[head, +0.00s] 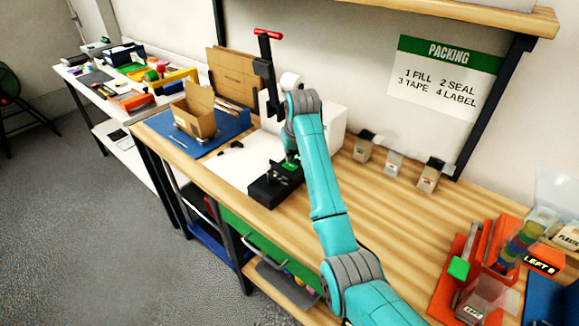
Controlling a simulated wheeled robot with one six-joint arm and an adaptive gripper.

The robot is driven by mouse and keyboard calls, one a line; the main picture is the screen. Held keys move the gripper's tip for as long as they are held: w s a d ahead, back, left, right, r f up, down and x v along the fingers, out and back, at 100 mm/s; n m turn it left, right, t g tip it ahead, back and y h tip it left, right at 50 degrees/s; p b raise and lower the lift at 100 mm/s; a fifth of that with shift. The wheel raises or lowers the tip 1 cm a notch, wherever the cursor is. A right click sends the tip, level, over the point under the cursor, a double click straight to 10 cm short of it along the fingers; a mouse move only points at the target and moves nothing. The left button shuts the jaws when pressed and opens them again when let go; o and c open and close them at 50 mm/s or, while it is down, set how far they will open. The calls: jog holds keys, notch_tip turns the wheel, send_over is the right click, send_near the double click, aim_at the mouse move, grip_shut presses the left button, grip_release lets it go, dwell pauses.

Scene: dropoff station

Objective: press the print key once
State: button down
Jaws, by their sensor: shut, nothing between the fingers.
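A low black device (267,192) sits on the table, with a patch of green showing at its far end. My gripper (291,164) points down at that end of the device, with its tips close to the green patch. The jaws are shut and empty. I cannot tell whether the tips touch the device. The print key cannot be made out clearly; the gripper and wrist cover part of that area. A white box (332,122) stands behind my arm and is partly hidden by it.
A black stand with a red handle (268,33) rises behind the gripper. An open carton (195,112) is on a blue mat (160,125) to the left. Several small bins (362,146) line the wall. An orange fixture (455,285) stands at right. Wooden tabletop between is clear.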

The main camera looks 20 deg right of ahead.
jog(key=shift+f, duration=0.95)
dwell(0.6)
jog(key=shift+r, duration=3.5)
